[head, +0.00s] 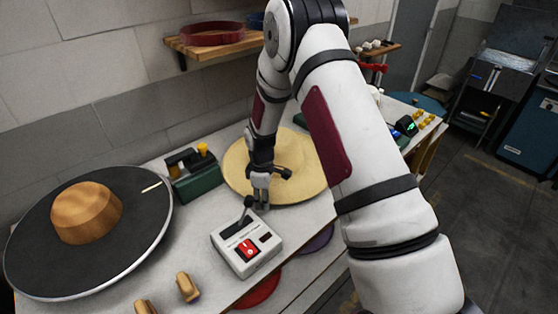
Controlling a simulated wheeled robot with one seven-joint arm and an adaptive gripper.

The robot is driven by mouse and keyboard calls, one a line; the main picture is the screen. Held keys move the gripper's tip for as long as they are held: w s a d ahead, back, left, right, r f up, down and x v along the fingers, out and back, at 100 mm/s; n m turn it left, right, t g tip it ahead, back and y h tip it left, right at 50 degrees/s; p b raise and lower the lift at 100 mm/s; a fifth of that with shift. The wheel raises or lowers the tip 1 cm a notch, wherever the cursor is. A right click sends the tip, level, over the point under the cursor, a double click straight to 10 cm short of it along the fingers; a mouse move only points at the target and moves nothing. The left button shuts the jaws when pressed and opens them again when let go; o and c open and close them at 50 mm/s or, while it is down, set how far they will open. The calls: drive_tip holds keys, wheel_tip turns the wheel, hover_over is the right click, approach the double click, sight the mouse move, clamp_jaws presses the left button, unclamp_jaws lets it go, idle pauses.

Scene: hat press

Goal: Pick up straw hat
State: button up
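The straw hat appears as a wide, round, pale-yellow shape (304,177) on the white table in the head view. My arm crosses in front of it and hides its middle and part of its far side. My gripper (261,204) points down at the hat's near edge, just behind a white control box. Its fingers look close together, but they are small here. I cannot tell whether they touch the brim or have any of it between them.
The white control box (247,243) has a red switch and a black lever. A black round plate (120,260) with a wooden hat block (87,212) is at left. A green box (193,180) stands between plate and hat. Wooden pegs (187,287) lie in front. A shelf (215,47) hangs above.

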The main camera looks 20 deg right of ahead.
clamp_jaws()
drive_tip(key=shift+r, duration=0.15)
wheel_tip(320, 180, up, 18)
drive_tip(key=b, duration=0.2)
drive_tip(key=shift+b, duration=0.35)
idle(0.4)
idle(0.9)
